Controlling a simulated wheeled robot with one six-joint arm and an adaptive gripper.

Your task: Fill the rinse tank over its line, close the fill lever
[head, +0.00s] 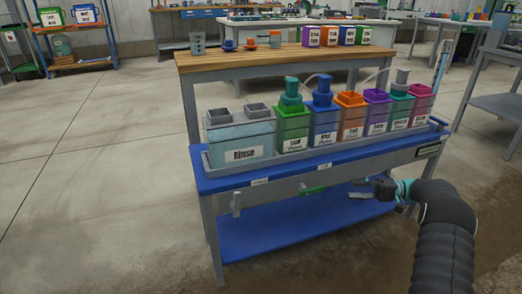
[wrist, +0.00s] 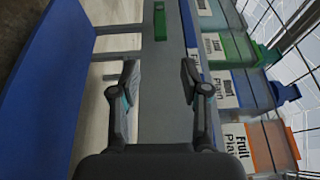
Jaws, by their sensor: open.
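The rinse tank (head: 243,141), a wide pale-blue container labelled "Rinse", stands at the left end of the grey tray in the head view. I cannot make out its line or level clearly. A grey lever (head: 236,203) hangs down from the bench's front rail below the tank. A green lever (head: 313,190) lies roughly along the rail further right. Their small labels are unreadable, so I cannot tell which is the fill lever. My gripper (head: 366,189) is open and empty, right of the green lever. In the wrist view my gripper (wrist: 158,80) points along the rail toward the green lever (wrist: 160,20), apart from it.
Several coloured tanks stand right of the rinse tank, including a green one (head: 292,132) and an orange one (head: 352,120). The blue lower shelf (head: 280,231) is empty. A wooden-topped bench (head: 235,61) stands behind. Floor to the left is clear.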

